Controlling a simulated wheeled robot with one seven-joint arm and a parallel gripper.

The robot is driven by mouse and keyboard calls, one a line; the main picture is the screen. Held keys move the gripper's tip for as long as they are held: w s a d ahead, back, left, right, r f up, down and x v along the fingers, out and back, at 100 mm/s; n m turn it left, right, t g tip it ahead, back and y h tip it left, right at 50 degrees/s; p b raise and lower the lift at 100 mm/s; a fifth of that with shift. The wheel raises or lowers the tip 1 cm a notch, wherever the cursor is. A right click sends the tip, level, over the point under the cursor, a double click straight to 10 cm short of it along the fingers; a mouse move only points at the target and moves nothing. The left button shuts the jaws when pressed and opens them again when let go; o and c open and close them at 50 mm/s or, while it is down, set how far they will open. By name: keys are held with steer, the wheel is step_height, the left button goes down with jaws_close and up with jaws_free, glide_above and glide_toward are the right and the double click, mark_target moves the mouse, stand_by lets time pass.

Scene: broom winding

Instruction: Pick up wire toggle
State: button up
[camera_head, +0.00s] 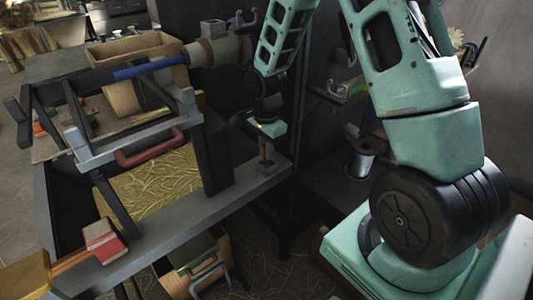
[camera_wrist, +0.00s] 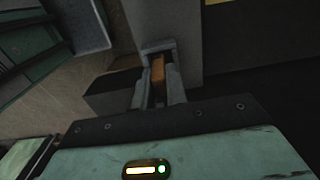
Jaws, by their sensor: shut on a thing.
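The wire toggle (camera_head: 265,154) looks like a small orange-brown wooden piece. In the head view it stands upright below my gripper (camera_head: 265,141), at the right end of the grey bench rail. In the wrist view the brown toggle (camera_wrist: 158,73) sits between the two grey fingers of my gripper (camera_wrist: 157,88). My gripper is shut on it. The toggle's lower part is hidden in the wrist view. I cannot tell whether it still touches the rail.
A grey frame with a red handle (camera_head: 150,149) stands left of my gripper over a straw-filled bin (camera_head: 155,188). A wire spool (camera_head: 360,158) stands to the right. A dark post rises beside the toggle.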

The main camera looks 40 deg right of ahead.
steer(key=r, duration=0.3)
steer(key=a+r, duration=0.1)
steer(key=r, duration=0.1)
steer(key=shift+s, duration=0.2)
steer(key=s+a, duration=0.4)
steer(key=a, duration=0.4)
steer(key=s+a, duration=0.5)
steer(key=a, duration=0.3)
steer(key=shift+s+b, duration=0.25)
steer(key=shift+b, duration=0.2)
steer(key=shift+f, duration=0.15)
